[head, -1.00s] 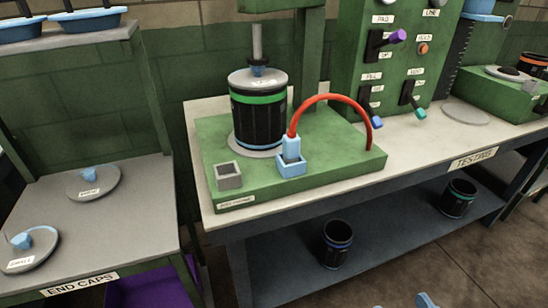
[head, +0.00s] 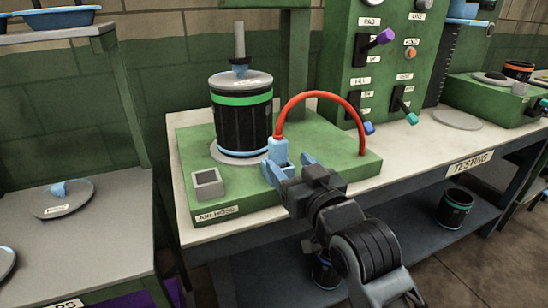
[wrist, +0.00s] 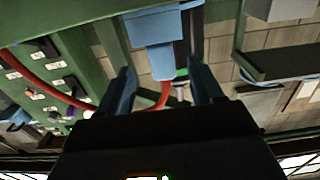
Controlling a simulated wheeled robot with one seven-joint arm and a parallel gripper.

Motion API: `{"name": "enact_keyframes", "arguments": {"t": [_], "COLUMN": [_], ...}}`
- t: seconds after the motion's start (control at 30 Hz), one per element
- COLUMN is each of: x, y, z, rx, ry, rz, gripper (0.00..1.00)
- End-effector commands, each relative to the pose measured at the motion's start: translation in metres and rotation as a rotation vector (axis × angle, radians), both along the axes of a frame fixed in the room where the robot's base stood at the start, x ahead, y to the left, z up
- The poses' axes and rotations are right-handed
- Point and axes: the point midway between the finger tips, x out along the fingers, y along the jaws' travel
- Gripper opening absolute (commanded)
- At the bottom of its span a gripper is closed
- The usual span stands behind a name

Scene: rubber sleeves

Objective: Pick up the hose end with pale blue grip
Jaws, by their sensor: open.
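The hose end's pale blue grip (head: 277,149) stands upright in a light blue square holder (head: 282,166) on the green base, with a red hose (head: 318,95) arching from its top to the right. My gripper (head: 287,164) is open in front of the holder, its blue fingers partly covering it. In the wrist view, which looks upside down, the grip (wrist: 161,62) shows between the two fingers (wrist: 162,75), below the holder (wrist: 150,27). The red hose (wrist: 165,96) continues from it. Whether the fingers touch anything is unclear.
A black canister with a green band (head: 242,118) stands behind the holder. An empty grey square holder (head: 207,184) is at left on the green base (head: 240,205). A control panel with levers (head: 385,70) rises behind at right.

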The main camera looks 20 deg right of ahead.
Motion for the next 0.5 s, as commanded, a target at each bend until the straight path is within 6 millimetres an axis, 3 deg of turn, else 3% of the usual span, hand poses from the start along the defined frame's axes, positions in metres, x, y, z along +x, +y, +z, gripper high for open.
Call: {"name": "enact_keyframes", "arguments": {"t": [0.5], "x": [0.061], "y": [0.002], "z": [-0.003], "rx": [0.001], "ry": [-0.001], "rz": [-0.001], "gripper": [0.66]}}
